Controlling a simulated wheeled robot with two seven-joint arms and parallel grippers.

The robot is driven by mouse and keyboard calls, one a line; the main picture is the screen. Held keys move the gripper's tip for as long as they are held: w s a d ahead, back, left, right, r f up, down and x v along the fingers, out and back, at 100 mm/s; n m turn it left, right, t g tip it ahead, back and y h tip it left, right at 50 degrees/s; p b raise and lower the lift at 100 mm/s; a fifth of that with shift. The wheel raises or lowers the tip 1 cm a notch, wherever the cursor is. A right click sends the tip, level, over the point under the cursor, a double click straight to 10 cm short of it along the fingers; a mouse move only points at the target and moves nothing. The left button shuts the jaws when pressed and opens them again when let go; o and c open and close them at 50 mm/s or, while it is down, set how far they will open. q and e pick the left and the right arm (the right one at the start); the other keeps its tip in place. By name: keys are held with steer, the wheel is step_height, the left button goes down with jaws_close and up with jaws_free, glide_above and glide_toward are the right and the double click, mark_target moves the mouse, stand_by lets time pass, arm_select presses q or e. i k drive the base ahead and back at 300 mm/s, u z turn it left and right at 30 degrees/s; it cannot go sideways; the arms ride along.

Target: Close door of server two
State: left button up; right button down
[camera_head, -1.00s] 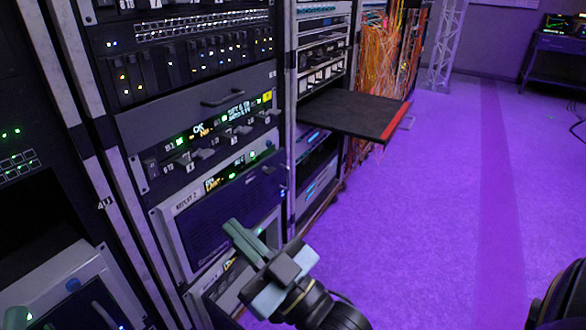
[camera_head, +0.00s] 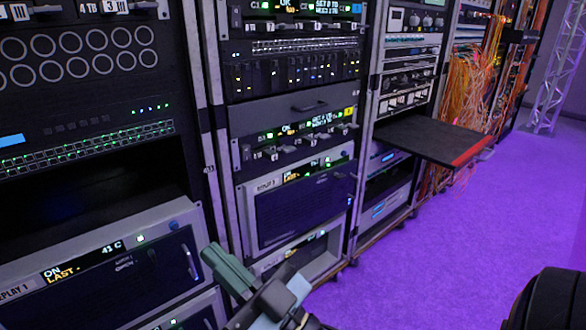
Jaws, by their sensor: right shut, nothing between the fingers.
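The server labelled REPLAY 2 (camera_head: 265,186) sits low in the middle rack, with a small lit display on its upper strip. My right gripper (camera_head: 222,264) is at the bottom middle, shut and empty. It appears in front of the gap between this server and the one to the left, apart from the door as far as I can see. My left gripper is not in view.
The REPLAY 1 server (camera_head: 70,262) fills the lower left. A dark shelf with a red edge (camera_head: 430,138) sticks out of the right rack. Orange cables (camera_head: 478,90) hang beyond it. Open purple floor (camera_head: 440,240) lies to the right.

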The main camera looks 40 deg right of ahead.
mark_target(282, 211)
steer(key=u, duration=1.45)
steer(key=k, duration=1.1)
steer(key=z, duration=1.6)
steer(key=i, duration=1)
